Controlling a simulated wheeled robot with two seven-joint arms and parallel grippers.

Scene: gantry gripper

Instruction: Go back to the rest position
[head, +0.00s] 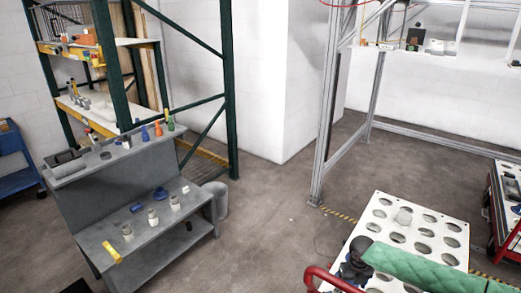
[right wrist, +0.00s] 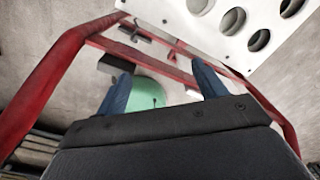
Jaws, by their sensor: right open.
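My right gripper (right wrist: 161,72) shows in the right wrist view with its two blue fingers spread apart and nothing between them. Behind the fingers lie a rounded green thing (right wrist: 147,93) and a red tubular frame (right wrist: 45,85); I cannot tell how far off they are. In the head view a dark thing (head: 355,262) at the bottom may be part of my arm, but I cannot tell. My left gripper is not in view.
A white panel with round holes (head: 378,200) stands at lower right, beside a green padded bar (head: 430,268) and a red rail (head: 335,279). A grey workbench (head: 160,240) with small items stands left. A metal gantry frame (head: 325,150) rises behind. The middle floor is clear.

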